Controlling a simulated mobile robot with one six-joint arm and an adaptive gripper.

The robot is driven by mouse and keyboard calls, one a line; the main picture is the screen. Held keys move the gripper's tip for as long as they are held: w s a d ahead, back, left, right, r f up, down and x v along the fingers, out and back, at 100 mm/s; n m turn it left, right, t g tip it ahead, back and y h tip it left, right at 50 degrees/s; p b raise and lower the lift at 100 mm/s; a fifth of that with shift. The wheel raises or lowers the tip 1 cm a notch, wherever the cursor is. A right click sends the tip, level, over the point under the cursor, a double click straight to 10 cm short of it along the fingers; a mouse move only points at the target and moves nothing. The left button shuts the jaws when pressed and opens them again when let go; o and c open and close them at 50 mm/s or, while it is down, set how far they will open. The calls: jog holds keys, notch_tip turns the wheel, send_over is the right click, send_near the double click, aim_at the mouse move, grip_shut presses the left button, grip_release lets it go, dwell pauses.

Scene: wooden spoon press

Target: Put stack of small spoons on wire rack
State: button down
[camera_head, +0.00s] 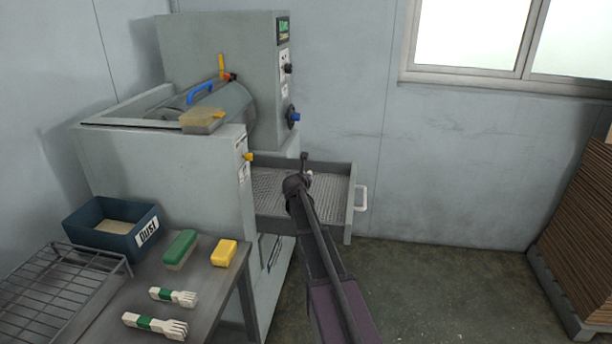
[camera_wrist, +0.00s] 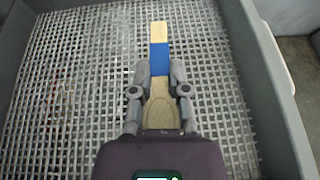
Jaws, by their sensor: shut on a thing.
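A stack of small wooden spoons with a blue band (camera_wrist: 159,58) is between the fingers of my gripper (camera_wrist: 159,76), which is shut on it at and just below the band. The spoon bowls point towards my wrist and the handles point away. In the head view my gripper (camera_head: 304,172) is over the mesh drawer of the machine, and the stack is mostly hidden there. The wire rack (camera_head: 62,262) stands on the metal table at the lower left, empty, well away from my gripper.
The pulled-out mesh drawer (camera_head: 338,190) has raised walls and a white handle (camera_head: 361,198). The grey machine (camera_head: 160,165) stands between drawer and table. On the table are a dust bin (camera_head: 88,212), green block (camera_head: 180,248), yellow block (camera_head: 224,253) and two green-banded fork bundles (camera_head: 155,325).

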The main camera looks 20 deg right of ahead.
jog(key=s+a+r+m+g+h+p, duration=0.1)
jog(key=s+a+r+p, duration=0.1)
jog(key=s, duration=0.6)
jog(key=s+a+r+m+g+h+p, duration=0.1)
jog(key=s+a+r+m+p, duration=0.1)
jog(key=s, duration=0.7)
jog(key=s+a+r+m+g+h+p, duration=0.1)
jog(key=s+a+r+g+p, duration=0.1)
jog(key=s+a+r+p, duration=0.2)
jog(key=s+a+r, duration=0.1)
jog(key=s+a, duration=0.2)
jog(key=s, duration=0.1)
jog(key=shift+s+a+r+m+h, duration=0.2)
jog(key=shift+a+r+m+h, duration=0.05)
jog(key=shift+m+h, duration=0.15)
